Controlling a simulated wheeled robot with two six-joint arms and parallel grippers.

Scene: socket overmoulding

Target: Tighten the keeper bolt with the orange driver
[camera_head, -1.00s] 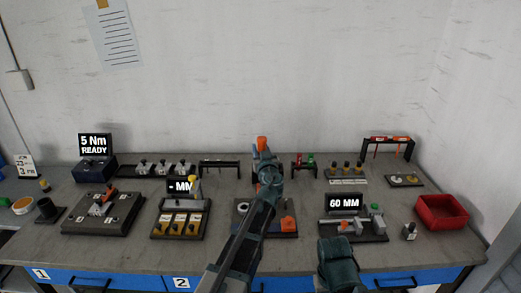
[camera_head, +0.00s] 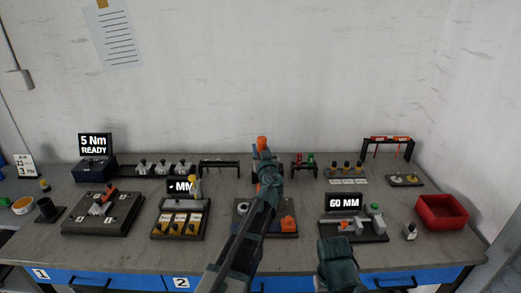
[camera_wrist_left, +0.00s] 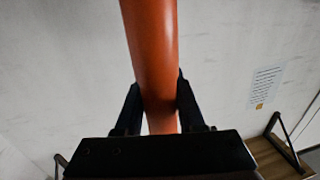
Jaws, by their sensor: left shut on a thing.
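The orange driver (camera_head: 262,142) stands roughly upright in my left gripper (camera_head: 266,160), over the back middle of the bench. Its orange top shows above the gripper. In the left wrist view its smooth orange handle (camera_wrist_left: 152,50) runs between the two dark fingers of the gripper (camera_wrist_left: 158,108), which are shut on it. My left arm hides the driver's lower end and part of the middle station (camera_head: 275,234). I cannot make out the keeper bolt. Only a teal part of my right arm shows at the bottom; its fingers are out of view.
A "5 Nm READY" display (camera_head: 95,145) stands at the back left, behind a dark fixture plate (camera_head: 75,226). A gauge station (camera_head: 165,232) lies left of my arm. A "60 MM" display (camera_head: 344,203) and a red bin (camera_head: 442,213) stand right. Low racks line the back.

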